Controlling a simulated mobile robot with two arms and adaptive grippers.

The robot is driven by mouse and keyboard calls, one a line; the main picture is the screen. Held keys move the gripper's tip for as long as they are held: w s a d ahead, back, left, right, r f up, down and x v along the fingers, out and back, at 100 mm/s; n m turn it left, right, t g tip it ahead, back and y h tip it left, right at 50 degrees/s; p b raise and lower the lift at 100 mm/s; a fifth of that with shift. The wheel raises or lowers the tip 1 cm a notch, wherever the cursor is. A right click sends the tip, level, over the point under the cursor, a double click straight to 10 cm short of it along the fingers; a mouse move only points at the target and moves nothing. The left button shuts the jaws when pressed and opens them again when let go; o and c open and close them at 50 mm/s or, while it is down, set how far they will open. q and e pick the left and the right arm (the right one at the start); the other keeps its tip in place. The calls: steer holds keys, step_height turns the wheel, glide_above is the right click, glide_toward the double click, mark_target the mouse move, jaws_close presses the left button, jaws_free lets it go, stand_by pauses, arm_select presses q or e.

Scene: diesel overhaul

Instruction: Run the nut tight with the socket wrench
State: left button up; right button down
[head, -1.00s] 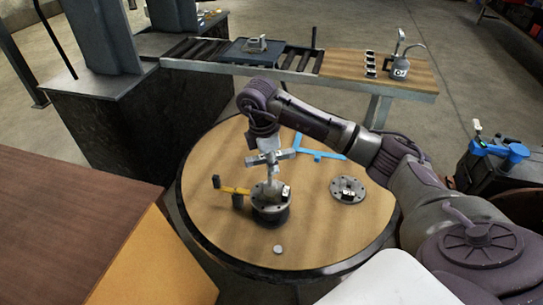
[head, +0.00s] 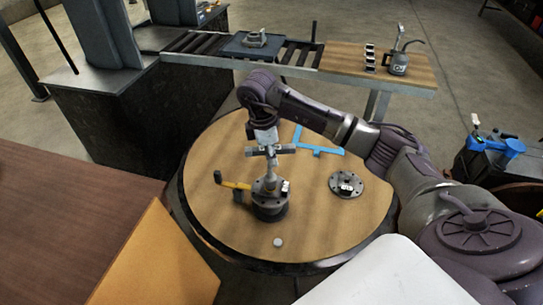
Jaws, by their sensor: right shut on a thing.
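My right gripper (head: 268,152) is over the round table, pointing down and shut on a grey upright tool, which I take to be the socket wrench (head: 269,173). Its lower end meets the top of a dark round flanged part (head: 269,207) on the table. The nut is hidden under the tool, so I cannot tell how it sits. A yellow bar with a dark end (head: 234,185) sticks out to the left of the flanged part. My left gripper is not in view.
On the round table (head: 225,227) lie a blue T-shaped piece (head: 318,150), a flat flange (head: 346,185) and a small pale disc (head: 278,242). A roller conveyor (head: 200,45) and side bench (head: 428,75) stand behind. A brown surface (head: 70,220) is at left. The table's front is mostly clear.

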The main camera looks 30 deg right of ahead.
steer(key=n+b, duration=0.1)
steer(key=n, duration=0.2)
steer(key=shift+w+n+t, duration=0.1)
steer(key=shift+n+t, duration=0.2)
steer(key=n+b, duration=0.1)
steer(key=n, duration=0.3)
steer(key=shift+t, duration=0.3)
steer(key=n+b, duration=0.2)
steer(key=n, duration=0.2)
steer(key=shift+f+n+t, duration=0.1)
steer(key=shift+n+t, duration=0.2)
steer(key=n+b, duration=0.1)
steer(key=n, duration=0.3)
steer(key=shift+y+b, duration=0.3)
steer(key=n+b, duration=0.1)
steer(key=n, duration=0.3)
steer(key=shift+a+t+y, duration=0.1)
steer(key=shift+t+y, duration=0.2)
steer(key=shift+t, duration=0.1)
steer(key=n+b, duration=0.1)
steer(key=n, duration=0.3)
steer(key=shift+w, duration=0.1)
steer(key=n+y+b, duration=0.1)
steer(key=n, duration=0.3)
steer(key=shift+n, duration=0.3)
steer(key=n, duration=0.3)
steer(key=shift+y, duration=0.3)
steer(key=shift+w+a, duration=0.1)
steer(key=shift+a, duration=0.05)
